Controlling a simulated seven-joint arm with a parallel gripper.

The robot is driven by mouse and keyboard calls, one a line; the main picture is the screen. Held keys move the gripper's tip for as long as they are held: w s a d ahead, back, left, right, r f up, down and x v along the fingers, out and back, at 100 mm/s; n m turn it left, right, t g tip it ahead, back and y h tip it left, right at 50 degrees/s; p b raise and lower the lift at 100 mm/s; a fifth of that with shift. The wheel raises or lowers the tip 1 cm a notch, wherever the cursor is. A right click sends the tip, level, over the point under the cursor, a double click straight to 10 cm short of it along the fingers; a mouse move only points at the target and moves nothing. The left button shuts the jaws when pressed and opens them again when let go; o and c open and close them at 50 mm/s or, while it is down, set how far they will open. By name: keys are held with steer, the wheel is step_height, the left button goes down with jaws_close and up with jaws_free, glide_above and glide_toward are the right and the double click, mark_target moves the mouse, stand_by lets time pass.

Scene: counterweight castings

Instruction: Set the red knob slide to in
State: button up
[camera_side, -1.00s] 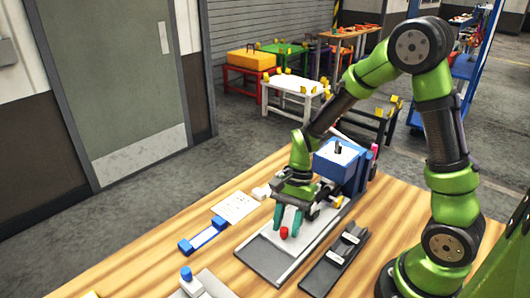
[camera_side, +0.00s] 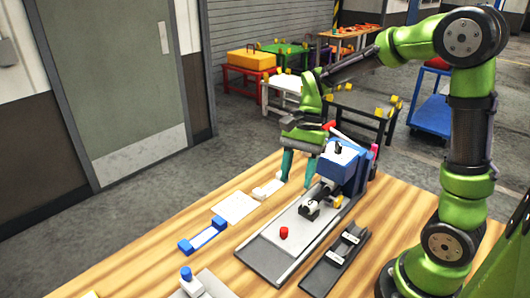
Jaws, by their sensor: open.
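The red knob (camera_side: 284,232) stands upright on a flat light-grey slide plate (camera_side: 265,256) near the front of the wooden table. The plate runs back toward a blue block-shaped unit (camera_side: 345,166). A black clamp-like part (camera_side: 312,206) lies between the knob and the blue unit. My gripper (camera_side: 298,180) has teal fingers pointing down and spread apart, with nothing between them. It is above and behind the knob, clear of it, in front of the blue unit's left side.
A black tray with white labels (camera_side: 335,257) lies right of the plate. A blue-ended holder (camera_side: 203,236), a white sheet (camera_side: 235,207) and a white block (camera_side: 267,189) lie left. A blue knob (camera_side: 186,273) stands at the front left. Bare wood shows between them.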

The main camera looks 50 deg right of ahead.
steer(key=shift+v, duration=2.1)
steer(key=s+a+r+n+t+h, duration=0.2)
steer(key=s+a+r+n+t, duration=0.2)
steer(key=s+n+t, duration=0.4)
steer(key=s+r+n, duration=0.1)
steer(key=n, duration=0.2)
steer(key=shift+a, duration=0.3)
